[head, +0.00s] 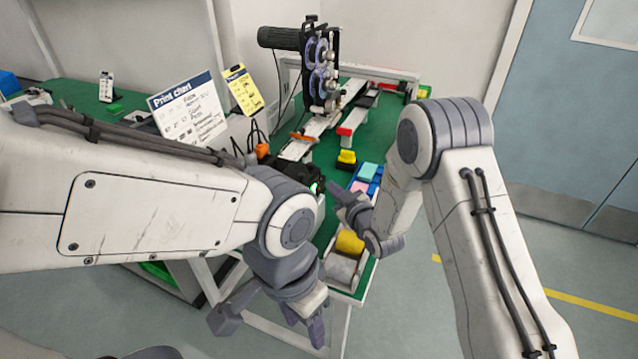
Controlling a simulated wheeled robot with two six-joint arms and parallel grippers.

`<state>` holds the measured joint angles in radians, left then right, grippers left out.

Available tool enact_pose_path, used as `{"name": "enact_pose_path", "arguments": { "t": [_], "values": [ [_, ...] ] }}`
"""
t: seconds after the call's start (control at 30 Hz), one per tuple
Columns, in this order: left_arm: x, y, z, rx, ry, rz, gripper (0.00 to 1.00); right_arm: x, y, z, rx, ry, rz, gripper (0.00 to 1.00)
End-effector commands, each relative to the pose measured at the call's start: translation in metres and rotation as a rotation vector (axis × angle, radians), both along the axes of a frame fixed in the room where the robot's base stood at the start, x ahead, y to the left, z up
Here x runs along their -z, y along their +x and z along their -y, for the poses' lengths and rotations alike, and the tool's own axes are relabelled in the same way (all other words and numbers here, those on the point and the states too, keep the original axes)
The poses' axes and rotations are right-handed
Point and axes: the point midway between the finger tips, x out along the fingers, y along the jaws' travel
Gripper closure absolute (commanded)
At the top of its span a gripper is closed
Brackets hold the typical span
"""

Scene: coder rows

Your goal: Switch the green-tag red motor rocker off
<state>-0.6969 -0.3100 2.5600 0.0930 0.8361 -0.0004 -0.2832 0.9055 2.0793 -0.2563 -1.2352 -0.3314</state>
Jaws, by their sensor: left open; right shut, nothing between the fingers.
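I cannot make out a red motor rocker with a green tag in the head view. A black device (299,179) with a small green glow (314,187) sits on the green bench, partly hidden behind my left arm. A machine with a dark motor (280,38) and purple wheels (319,83) stands at the back of the bench. My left gripper (270,322) is open and empty, low in front of the bench's near end. My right gripper (343,195) is shut and empty, just right of the black device; I cannot tell whether it touches anything.
A yellow piece on a black base (346,159) stands beyond the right gripper. Pink and cyan blocks (367,172), a yellow roll (350,242) and a grey roll (340,269) lie along the bench's right side. A print chart (190,110) and yellow sheet (243,90) stand left. Floor is clear right.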

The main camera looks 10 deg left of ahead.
Motion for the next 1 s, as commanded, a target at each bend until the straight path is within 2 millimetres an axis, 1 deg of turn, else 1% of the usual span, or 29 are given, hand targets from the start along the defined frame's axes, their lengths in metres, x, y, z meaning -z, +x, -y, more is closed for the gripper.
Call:
{"name": "enact_pose_path", "arguments": {
  "t": [0.33, 0.8, 1.0],
  "values": [
    [0.001, 0.000, 0.000, 0.000, 0.000, 0.000, 0.50, 0.001, -0.001, 0.003, 0.001, 0.000, 0.000, 1.00],
    [0.013, 0.000, 0.000, 0.000, 0.000, 0.000, 0.50, 0.008, -0.014, 0.044, 0.002, 0.000, 0.000, 1.00],
    [0.013, 0.000, 0.000, 0.000, 0.000, 0.000, 0.50, 0.008, -0.016, 0.048, 0.000, 0.000, 0.000, 1.00]
  ]
}}
